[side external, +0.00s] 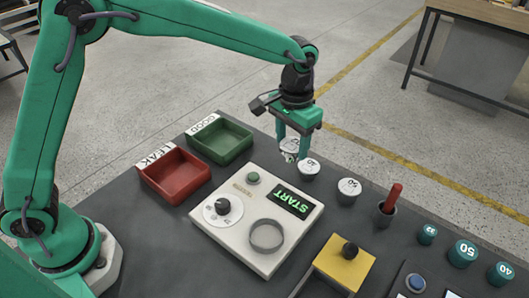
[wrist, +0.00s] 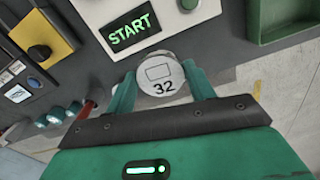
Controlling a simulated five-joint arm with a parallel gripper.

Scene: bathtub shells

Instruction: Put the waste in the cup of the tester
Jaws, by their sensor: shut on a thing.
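My gripper (side external: 292,146) is shut on a round white-topped waste (wrist: 160,76) marked 32 in the wrist view. The same waste shows between the fingers in the side view (side external: 289,145), partly hidden by them. The tester (side external: 232,221) is a white box with a green START display (side external: 291,202), a dial and a green button. Its cup (side external: 267,235) is a grey ring at the front right of the box and looks empty. My gripper is behind and to the right of the tester, apart from the cup.
Two more white-topped wastes stand near my gripper, one close to the fingers (side external: 309,167) and one further right (side external: 349,189). A red-handled tool stands in a dark holder (side external: 383,214). Red (side external: 174,176) and green (side external: 219,142) trays, a yellow block (side external: 344,262) and teal caps (side external: 463,252) surround the tester.

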